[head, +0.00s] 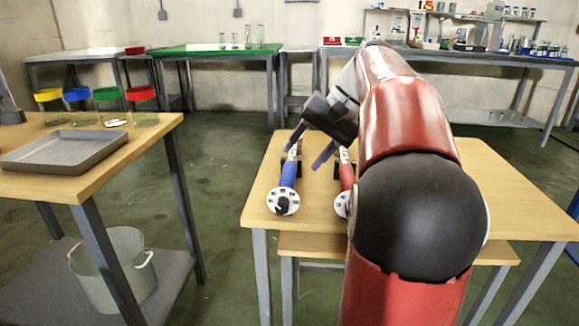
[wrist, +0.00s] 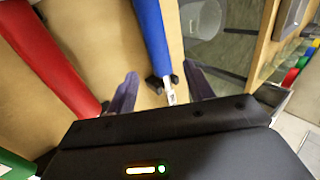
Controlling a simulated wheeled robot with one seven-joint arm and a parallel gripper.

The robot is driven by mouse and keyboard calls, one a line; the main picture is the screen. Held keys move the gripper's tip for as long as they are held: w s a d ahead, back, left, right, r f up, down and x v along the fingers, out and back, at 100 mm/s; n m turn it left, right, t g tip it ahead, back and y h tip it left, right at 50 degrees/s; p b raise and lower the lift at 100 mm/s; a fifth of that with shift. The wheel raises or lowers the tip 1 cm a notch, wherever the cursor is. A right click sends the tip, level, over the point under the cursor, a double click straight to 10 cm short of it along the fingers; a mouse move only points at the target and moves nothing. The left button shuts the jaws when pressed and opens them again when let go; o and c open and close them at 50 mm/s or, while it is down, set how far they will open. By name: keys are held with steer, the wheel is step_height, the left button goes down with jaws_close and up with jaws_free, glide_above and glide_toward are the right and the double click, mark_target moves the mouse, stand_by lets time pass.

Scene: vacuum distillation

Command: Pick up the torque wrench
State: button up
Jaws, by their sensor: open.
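Two long-handled tools lie side by side on the wooden table. One has a blue handle (head: 288,175) and a white round end with black marks. The other has a red handle (head: 346,175) and is partly hidden by my arm. I cannot tell from looks alone which is the torque wrench. My gripper (head: 310,148) is open and empty, tilted over the far part of the tools. In the wrist view the blue handle (wrist: 152,40) leads to a metal shaft that shows between my open fingers (wrist: 160,90). The red handle (wrist: 50,60) lies left of them. Contact is not visible.
The wooden table (head: 480,200) has free room on its right. Another table at left holds a grey tray (head: 65,152) and jars with coloured lids; a bucket (head: 112,265) stands on its lower shelf. Benches with glassware line the back wall.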

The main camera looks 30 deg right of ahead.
mark_target(293, 166)
steer(key=x, duration=0.5)
steer(key=shift+w+b, duration=0.2)
steer(key=shift+b, duration=0.15)
steer(key=shift+c, duration=0.4)
jaws_close()
